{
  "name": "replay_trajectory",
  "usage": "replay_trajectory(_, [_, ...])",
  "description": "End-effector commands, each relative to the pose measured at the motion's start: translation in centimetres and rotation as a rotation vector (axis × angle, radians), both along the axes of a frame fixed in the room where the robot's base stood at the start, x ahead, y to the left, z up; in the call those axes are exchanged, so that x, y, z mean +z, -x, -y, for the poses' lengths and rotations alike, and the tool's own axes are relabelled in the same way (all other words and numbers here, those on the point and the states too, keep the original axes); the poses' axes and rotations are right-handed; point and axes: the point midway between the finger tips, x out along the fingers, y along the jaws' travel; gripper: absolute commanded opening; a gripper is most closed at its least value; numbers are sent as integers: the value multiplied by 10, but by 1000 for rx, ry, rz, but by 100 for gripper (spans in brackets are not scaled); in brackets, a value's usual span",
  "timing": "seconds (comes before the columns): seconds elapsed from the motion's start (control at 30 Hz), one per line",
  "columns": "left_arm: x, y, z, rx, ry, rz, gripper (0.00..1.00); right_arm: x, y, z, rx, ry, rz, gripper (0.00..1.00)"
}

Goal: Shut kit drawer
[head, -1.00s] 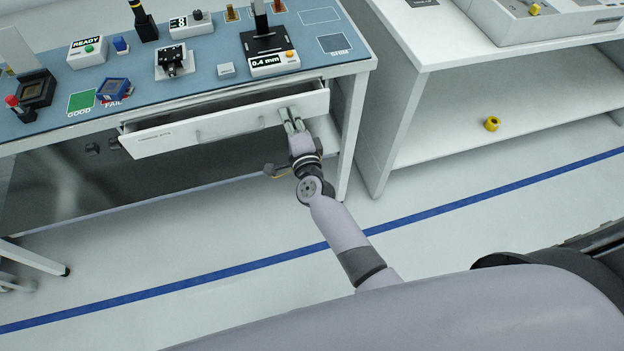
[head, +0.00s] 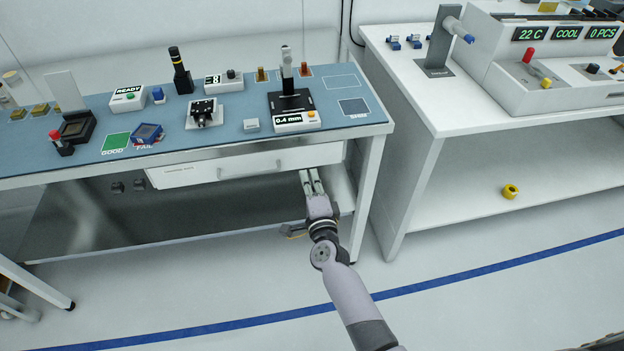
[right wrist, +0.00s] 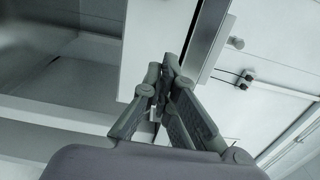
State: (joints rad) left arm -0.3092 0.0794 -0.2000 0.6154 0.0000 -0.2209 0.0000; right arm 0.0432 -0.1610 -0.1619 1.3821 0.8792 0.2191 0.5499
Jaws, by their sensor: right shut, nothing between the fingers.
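The kit drawer (head: 245,166) is the white-fronted drawer with a bar handle (head: 250,171) under the blue-topped bench. In the head view its front lies close under the bench's front edge, and no drawer interior shows. I cannot tell whether a thin gap is left. My right gripper (head: 311,174) is shut and empty, with its fingertips at the lower right part of the drawer front. In the right wrist view the shut fingers (right wrist: 163,72) are beside a white panel; contact is hard to tell. My left gripper is not in view.
The bench top (head: 235,129) carries several small devices. A white side table (head: 395,75) stands to the right, with a yellow ring (head: 510,191) on its lower shelf. A stool or cart leg (head: 40,290) is at the lower left. The floor in front is clear, with a blue line.

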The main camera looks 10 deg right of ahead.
Motion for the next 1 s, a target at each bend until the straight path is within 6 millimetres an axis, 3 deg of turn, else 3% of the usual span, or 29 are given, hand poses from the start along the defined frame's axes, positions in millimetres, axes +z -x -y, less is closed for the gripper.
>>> replay_trajectory(0.17, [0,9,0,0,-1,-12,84,-1,25,0,1,-2,-1,0])
replay_trajectory(0.4, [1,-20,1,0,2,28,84,-1,65,0,0,-1,-1,0])
replay_trajectory(0.5, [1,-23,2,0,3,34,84,-1,77,0,0,0,0,0])
replay_trajectory(0.83, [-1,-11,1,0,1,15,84,0,88,0,1,1,0,0])
replay_trajectory(0.93, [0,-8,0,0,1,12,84,-14,91,-3,18,39,-28,0])
replay_trajectory(1.0, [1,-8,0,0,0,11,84,-40,97,-7,48,111,-76,0])
